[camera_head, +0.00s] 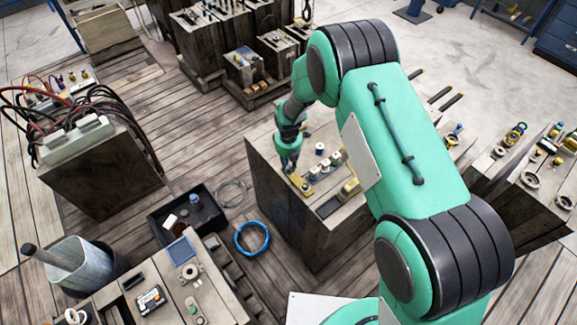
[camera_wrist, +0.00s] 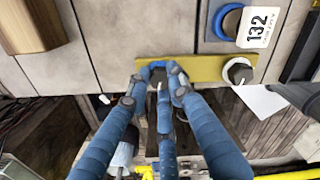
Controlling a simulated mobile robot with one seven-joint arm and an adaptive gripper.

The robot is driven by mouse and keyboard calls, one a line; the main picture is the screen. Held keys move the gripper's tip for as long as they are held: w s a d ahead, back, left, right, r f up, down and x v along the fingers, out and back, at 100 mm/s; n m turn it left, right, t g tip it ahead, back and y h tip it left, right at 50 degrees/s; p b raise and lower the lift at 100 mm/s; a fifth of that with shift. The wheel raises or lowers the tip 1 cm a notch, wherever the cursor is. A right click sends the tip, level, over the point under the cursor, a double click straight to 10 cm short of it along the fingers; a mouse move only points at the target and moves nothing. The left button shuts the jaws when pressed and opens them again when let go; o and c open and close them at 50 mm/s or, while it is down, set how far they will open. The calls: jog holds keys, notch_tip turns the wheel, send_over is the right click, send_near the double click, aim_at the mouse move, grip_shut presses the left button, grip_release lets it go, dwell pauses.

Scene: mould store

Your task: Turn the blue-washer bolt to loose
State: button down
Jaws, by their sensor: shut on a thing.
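My gripper (camera_head: 291,168) reaches down to the near left edge of a wooden-sided mould block (camera_head: 290,215). In the wrist view my gripper's blue fingers (camera_wrist: 158,72) are closed around a small dark bolt head at the left end of a brass-yellow strip (camera_wrist: 210,68). Another bolt with a white washer (camera_wrist: 239,71) sits at the strip's right end, apart from the fingers. A blue ring (camera_wrist: 229,22) lies on the grey top beyond the strip.
A white tag marked 132 (camera_wrist: 258,27) lies beside the blue ring. A wooden-brown block (camera_wrist: 30,25) stands at the upper left. On the floor are a blue hose coil (camera_head: 252,238) and a black tray (camera_head: 163,232). A hose-covered block (camera_head: 98,175) stands left.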

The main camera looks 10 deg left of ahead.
aim_at(289, 167)
jog(key=shift+s+d+f+n, duration=0.1)
jog(key=shift+s+f+n, duration=0.1)
jog(key=shift+f+n, duration=0.1)
jog(key=c, duration=1.5)
grip_release()
jog(key=shift+w, duration=0.1)
jog(key=shift+c, duration=0.2)
jog(key=shift+r, duration=0.15)
jog(key=shift+w+r, duration=0.1)
jog(key=shift+r, duration=0.5)
notch_tip(289, 167, up, 11)
